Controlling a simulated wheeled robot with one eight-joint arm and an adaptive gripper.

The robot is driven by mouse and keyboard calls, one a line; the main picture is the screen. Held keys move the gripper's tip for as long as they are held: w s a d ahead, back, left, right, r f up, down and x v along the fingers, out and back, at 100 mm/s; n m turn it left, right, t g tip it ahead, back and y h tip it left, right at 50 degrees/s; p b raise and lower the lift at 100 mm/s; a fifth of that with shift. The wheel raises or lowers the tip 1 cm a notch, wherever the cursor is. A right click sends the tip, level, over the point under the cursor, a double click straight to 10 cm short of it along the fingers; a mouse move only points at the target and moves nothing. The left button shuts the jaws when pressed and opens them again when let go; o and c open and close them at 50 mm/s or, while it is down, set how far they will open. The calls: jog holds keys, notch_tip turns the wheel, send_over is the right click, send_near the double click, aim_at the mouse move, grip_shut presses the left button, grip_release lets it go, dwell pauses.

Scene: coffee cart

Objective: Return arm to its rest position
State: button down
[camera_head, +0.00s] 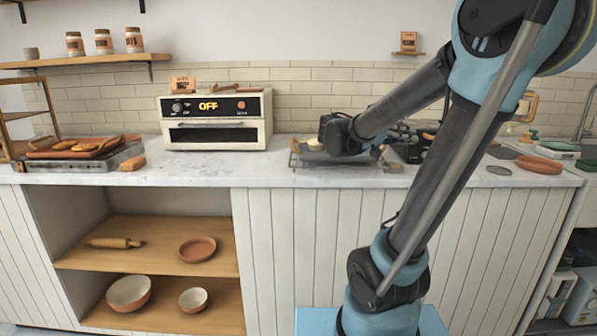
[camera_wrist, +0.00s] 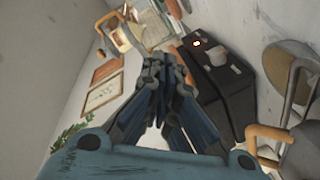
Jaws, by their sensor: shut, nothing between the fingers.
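My gripper (camera_wrist: 163,68) shows in the wrist view with its dark fingers drawn together and nothing held between them. I cannot make out the fingers there. A dark rack (camera_head: 345,162) lies on the counter under that dark part, which partly hides it.
A white oven (camera_head: 216,135) reading OFF stands left of the rack. A grill (camera_head: 72,160) with food is at the far left. A terracotta dish (camera_head: 540,165) sits at the right. Bowls and a rolling pin (camera_head: 116,243) are on lower shelves.

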jog(key=s+d+f+n+y, duration=0.15)
jog(key=s+f+y, duration=0.35)
jog(key=f, duration=0.5)
jog(key=s+a+f+n+y, duration=0.2)
jog(key=s+a+f+y, duration=0.3)
jog(key=a+f, duration=0.3)
jog(key=s+a+f+n+y, duration=0.3)
jog(key=s+a+f+y, duration=0.3)
jog(key=f, duration=0.3)
jog(key=shift+s+a+f+g+y, duration=0.2)
jog(key=shift+s+a+g+y, duration=0.15)
jog(key=shift+a, duration=0.5)
jog(key=shift+w+f, duration=0.2)
jog(key=shift+w, duration=0.2)
